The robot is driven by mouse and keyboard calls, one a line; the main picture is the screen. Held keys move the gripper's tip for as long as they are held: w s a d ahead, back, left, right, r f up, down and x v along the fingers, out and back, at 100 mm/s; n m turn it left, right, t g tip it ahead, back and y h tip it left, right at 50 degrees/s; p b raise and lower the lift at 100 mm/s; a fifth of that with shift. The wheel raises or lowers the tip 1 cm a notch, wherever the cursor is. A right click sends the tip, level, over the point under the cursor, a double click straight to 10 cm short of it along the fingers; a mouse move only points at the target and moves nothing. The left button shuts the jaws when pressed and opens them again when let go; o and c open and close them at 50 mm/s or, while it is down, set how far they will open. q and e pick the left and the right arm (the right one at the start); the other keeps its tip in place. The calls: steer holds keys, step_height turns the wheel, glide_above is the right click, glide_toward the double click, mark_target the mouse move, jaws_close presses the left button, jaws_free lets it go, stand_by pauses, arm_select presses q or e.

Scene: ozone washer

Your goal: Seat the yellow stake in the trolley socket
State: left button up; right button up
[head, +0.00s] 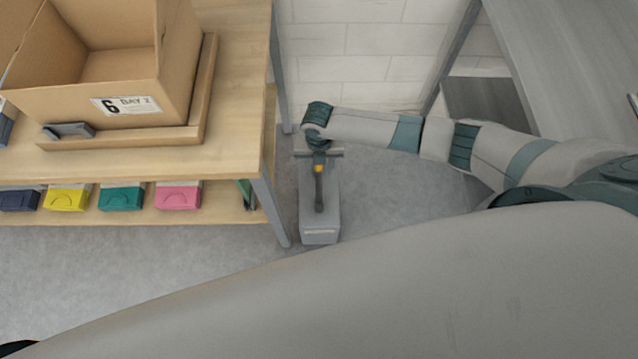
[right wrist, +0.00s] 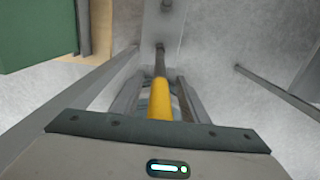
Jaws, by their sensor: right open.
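The yellow stake (right wrist: 160,98) lies between the fingers of my right gripper (right wrist: 161,92) in the right wrist view, with room at its sides. A dark rod (right wrist: 159,62) runs on from its yellow part. In the head view only a small yellow piece (head: 319,169) shows, just below my right gripper (head: 319,160), with a dark shaft (head: 319,195) below that. My right gripper is open around the stake. A long grey box-like body (head: 320,236), perhaps the trolley, sits beneath on the floor. I cannot make out the socket clearly. My left gripper is not in view.
A wooden workbench (head: 236,130) stands at left, its grey leg (head: 270,207) close to the grey body. It bears an open cardboard box (head: 125,103); coloured bins (head: 121,197) sit on its shelf. A white block wall (head: 360,45) is behind. A grey table (head: 575,60) stands at right.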

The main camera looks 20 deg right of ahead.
steer(key=shift+c, duration=0.6)
jaws_close()
stand_by(0.8)
